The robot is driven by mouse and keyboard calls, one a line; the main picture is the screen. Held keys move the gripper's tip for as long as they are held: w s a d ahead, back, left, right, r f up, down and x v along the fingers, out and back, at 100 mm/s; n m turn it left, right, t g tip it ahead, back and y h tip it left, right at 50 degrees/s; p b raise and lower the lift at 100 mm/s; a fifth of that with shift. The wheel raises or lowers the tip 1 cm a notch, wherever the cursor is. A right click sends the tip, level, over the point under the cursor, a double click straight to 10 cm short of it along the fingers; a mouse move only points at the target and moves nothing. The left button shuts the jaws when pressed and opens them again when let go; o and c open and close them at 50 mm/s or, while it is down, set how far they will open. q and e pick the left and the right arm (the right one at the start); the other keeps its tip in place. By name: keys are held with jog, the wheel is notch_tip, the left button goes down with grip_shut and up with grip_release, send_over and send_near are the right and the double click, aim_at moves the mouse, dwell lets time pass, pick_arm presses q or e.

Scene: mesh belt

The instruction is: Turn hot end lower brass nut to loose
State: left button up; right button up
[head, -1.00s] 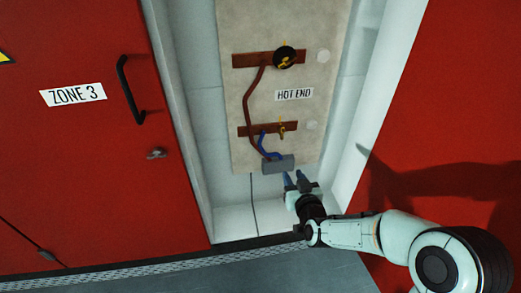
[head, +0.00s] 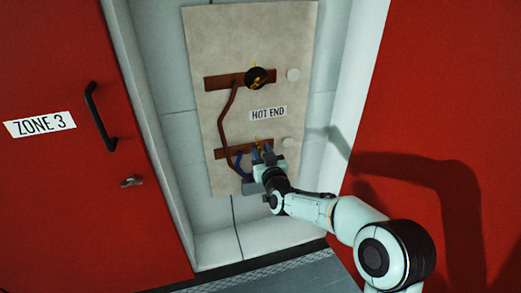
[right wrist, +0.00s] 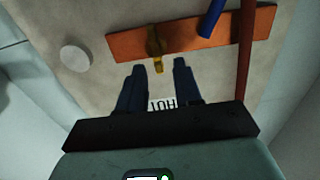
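The panel (head: 215,120) marked HOT END carries a lower copper bar (head: 226,154). The lower brass nut (head: 262,142) on this bar shows just past my right gripper's fingertips, partly hidden by them. In the right wrist view the brass nut (right wrist: 155,42) sits on the copper bar (right wrist: 200,38), with a short yellow tip toward my fingers. My right gripper (head: 263,151) is open. My left gripper is not in view.
The upper copper bar (head: 223,81) bears a black round part with brass. A blue hose (head: 239,165) and a copper-coloured pipe (head: 223,115) run close beside the lower nut. Side walls enclose the recess. A red ZONE 3 door (head: 60,210) stands left.

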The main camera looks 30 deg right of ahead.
jog(key=shift+w+d, duration=0.15)
jog(key=shift+w, duration=0.4)
grip_shut()
